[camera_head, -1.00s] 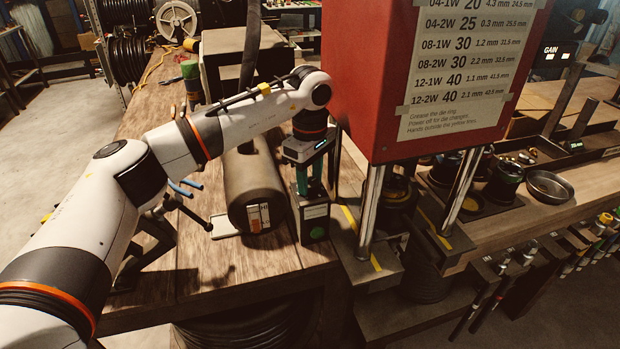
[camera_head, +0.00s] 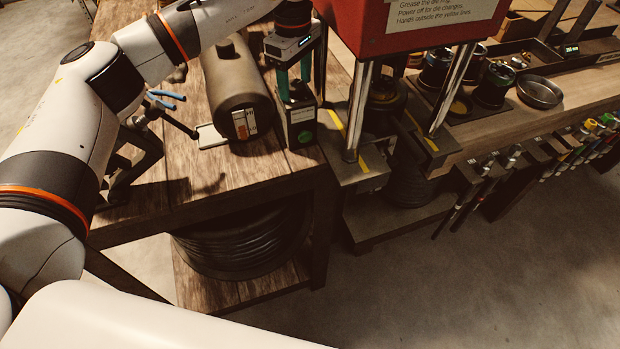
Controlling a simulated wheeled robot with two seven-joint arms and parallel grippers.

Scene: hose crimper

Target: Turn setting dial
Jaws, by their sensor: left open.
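A small dark box (camera_head: 301,127) with a green round mark on its front stands at the front edge of the wooden bench. A black knob-like part (camera_head: 297,92) shows on top of it; I take this for the setting dial, but its markings cannot be read. My left gripper (camera_head: 295,84) points down over the box from above. Its teal fingers are open, one on either side of the knob. I cannot tell whether they touch it. My right gripper is not in view.
A dark cylinder (camera_head: 232,85) lies on the bench left of the box. The red press housing (camera_head: 375,30) and its steel posts (camera_head: 358,110) stand close on the right. A blue-handled clamp-like tool (camera_head: 165,105) is at the left. A coiled hose (camera_head: 245,240) sits below.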

